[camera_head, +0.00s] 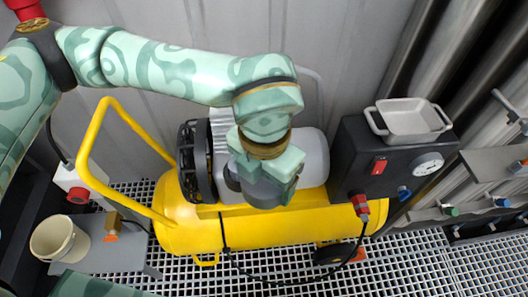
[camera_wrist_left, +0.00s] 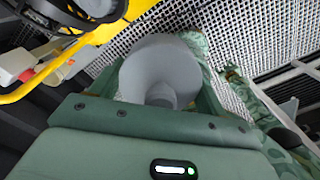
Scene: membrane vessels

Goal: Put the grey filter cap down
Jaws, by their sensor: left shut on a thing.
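The grey filter cap (camera_head: 262,192) is held in my left gripper (camera_head: 266,176), in front of the yellow compressor in the head view. In the left wrist view the cap (camera_wrist_left: 160,72) shows as a wide, round grey body with a narrower stub toward the palm, between the two green fingers of the left gripper (camera_wrist_left: 160,90). The fingers are shut on it. The cap appears clear of any surface, with white grating behind it in the wrist view.
The yellow compressor (camera_head: 190,233) fills the middle. A grey tray (camera_head: 408,132) stands on the dark control box (camera_head: 350,150) at right. A cream cup (camera_head: 50,240) stands on a grey shelf (camera_head: 115,255) at left. The white grating floor (camera_head: 405,265) has bare room.

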